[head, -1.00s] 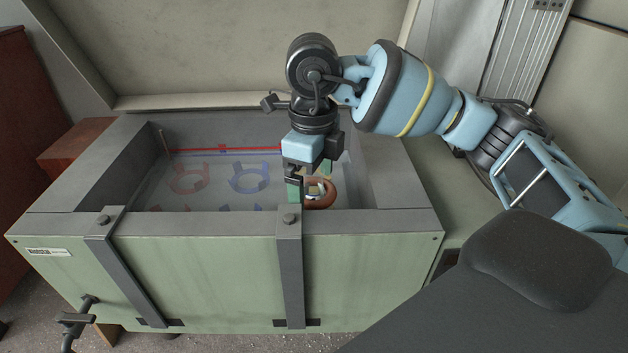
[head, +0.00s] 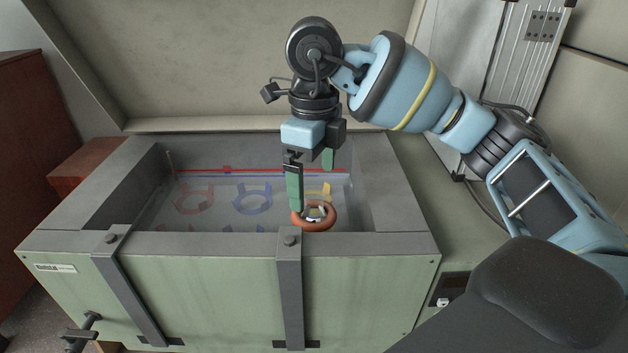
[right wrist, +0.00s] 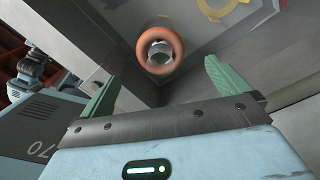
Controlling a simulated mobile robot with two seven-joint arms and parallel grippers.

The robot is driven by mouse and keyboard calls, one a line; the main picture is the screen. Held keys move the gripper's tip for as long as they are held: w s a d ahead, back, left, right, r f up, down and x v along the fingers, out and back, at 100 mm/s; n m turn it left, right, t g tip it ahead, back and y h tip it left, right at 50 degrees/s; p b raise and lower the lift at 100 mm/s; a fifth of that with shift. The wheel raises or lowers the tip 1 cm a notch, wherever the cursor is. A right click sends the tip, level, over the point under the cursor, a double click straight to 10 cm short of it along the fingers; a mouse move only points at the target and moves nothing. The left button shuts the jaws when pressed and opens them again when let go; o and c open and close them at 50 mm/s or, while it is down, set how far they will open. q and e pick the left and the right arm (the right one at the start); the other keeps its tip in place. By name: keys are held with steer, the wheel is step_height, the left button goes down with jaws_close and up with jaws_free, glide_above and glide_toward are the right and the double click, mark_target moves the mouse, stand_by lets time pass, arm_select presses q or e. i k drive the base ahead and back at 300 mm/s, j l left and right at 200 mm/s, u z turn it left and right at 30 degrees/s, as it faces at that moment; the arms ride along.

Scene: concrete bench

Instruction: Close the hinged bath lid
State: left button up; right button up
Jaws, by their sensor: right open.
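The bath (head: 370,250) is a pale green box with a wide grey rim and dark straps, its top open. A large pale panel (head: 230,60), apparently its hinged lid, stands up along the back edge and runs out of the top of the head view. My right gripper (head: 312,190) is open and empty, green fingers pointing down over the right part of the basin. An orange-brown ring (head: 328,218) around a metallic part sits just below the fingers; the ring also shows beyond the fingertips in the right wrist view (right wrist: 160,70). My left gripper is not visible.
Coloured gear-like outlines (head: 252,197) and a red line mark the basin floor. A handle (head: 85,325) sticks out at the front left. A red-brown block (head: 80,170) stands to the left. Grey metal panels (head: 530,50) stand to the right.

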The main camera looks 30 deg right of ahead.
mark_target(150, 65)
steer(key=k, duration=1)
